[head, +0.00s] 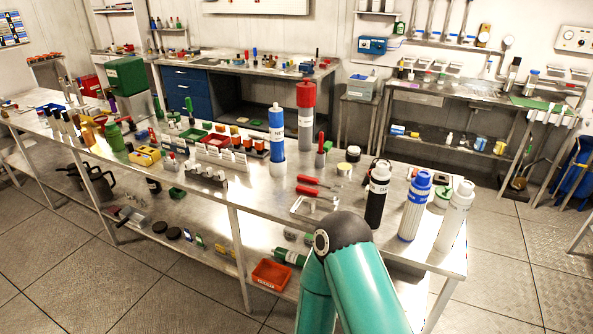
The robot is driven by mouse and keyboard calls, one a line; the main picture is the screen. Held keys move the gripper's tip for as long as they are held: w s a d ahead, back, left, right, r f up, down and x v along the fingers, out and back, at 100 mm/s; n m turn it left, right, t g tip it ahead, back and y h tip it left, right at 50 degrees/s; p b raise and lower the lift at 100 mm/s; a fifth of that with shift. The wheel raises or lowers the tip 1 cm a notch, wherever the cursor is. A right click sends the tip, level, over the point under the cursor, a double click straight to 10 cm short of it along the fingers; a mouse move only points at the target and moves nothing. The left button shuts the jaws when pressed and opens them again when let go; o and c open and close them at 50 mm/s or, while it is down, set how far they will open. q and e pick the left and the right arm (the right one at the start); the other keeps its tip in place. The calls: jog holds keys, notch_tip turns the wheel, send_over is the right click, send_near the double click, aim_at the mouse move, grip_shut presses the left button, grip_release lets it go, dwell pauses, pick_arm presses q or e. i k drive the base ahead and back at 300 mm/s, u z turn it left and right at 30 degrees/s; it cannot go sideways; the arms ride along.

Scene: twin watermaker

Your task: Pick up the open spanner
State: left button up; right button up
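I cannot pick out the open spanner for certain in the head view. Two red-handled tools (310,190) lie on the near metal bench (220,192) right of the middle, and they look like screwdrivers or similar. A flat grey metal piece lies just in front of them, too small to identify. A teal arm link of mine rises at the bottom and hides part of the bench's front edge. Neither of my grippers shows in the frame.
A black bottle (377,195), a blue-capped white bottle (415,207) and a white bottle (454,217) stand at the bench's right end. A blue cylinder (277,140) and a red-topped cylinder (305,115) stand behind. A red bin (272,274) sits on the lower shelf.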

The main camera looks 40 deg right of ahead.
aim_at(306, 179)
jog(key=u, duration=0.05)
jog(key=i, duration=1.65)
jog(key=z, duration=1.7)
jog(key=k, duration=0.5)
jog(key=z, duration=0.65)
